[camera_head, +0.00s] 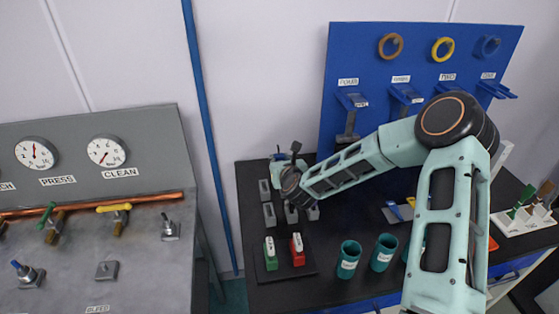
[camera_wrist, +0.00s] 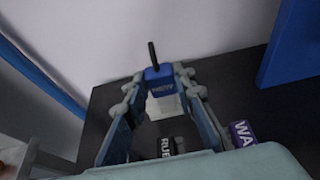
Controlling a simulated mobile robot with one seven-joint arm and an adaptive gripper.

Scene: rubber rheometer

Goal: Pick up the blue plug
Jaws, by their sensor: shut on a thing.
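The blue plug (camera_wrist: 158,74) shows in the wrist view with a pale label and a thin black stem standing up. It sits between the fingertips of my gripper (camera_wrist: 159,80), which is shut on it. A pale grey block (camera_wrist: 164,104) shows just below the plug; I cannot tell whether they touch. In the head view my gripper (camera_head: 287,164) is over the back left of the black table, and the plug is mostly hidden by my wrist.
Several grey blocks (camera_head: 269,214) stand near my gripper. A green piece (camera_head: 271,254) and a red piece (camera_head: 298,249) stand in front. Teal cups (camera_head: 348,260) are to the right. A blue upright board (camera_head: 360,60) rises behind my arm. A grey panel bench (camera_head: 120,260) is at left.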

